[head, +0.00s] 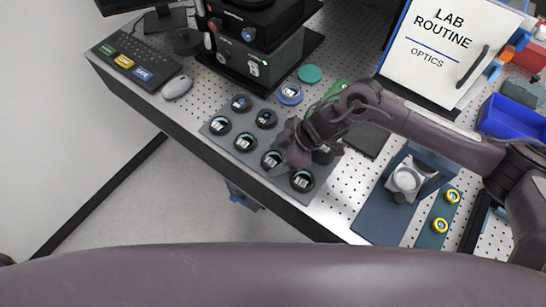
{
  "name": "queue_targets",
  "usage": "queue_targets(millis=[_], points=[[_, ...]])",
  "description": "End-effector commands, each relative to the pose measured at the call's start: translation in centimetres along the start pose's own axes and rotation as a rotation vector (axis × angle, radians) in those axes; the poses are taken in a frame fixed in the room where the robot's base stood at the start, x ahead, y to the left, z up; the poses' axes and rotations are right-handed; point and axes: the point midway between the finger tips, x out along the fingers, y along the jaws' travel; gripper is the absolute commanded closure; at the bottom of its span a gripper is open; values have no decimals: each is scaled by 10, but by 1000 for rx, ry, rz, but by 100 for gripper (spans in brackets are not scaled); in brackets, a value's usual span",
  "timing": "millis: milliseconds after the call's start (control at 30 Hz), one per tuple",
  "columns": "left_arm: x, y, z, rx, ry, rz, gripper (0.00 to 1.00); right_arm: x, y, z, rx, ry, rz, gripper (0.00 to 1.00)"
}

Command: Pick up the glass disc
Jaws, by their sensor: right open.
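Several small round discs in black rings, each with a pale label, sit in rows on a grey tray (226,146) near the bench's front edge. One glass disc (271,160) is just left of my right gripper (292,150); another disc (302,180) is just below it. I cannot tell which one the task means. The right gripper comes in from the right and hangs over the tray's right part. It is open, with its fingertips partly hidden by its own body. It partly covers a dark disc at its right. My left gripper is not in view.
A black instrument (255,40) stands behind the tray. A keyboard (137,60) and mouse (177,87) lie at left. A blue stand (420,170) and a strip with yellow-ringed parts (433,228) are at right. A "LAB ROUTINE" board (445,45) and blue bin (512,122) are behind.

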Motion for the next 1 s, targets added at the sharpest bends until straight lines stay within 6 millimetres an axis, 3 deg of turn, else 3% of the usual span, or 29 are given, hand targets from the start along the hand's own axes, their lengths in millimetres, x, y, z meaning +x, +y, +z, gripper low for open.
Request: queue_targets(millis=[33,267,733,1000], points=[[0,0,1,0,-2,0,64,0,0,0,0,0,0,43],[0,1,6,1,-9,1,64,0,0,0,0,0,0,73],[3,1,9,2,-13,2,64,-12,1,-8,-2,3,1,74],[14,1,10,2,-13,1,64,-62,2,-41,-8,4,5,74]])
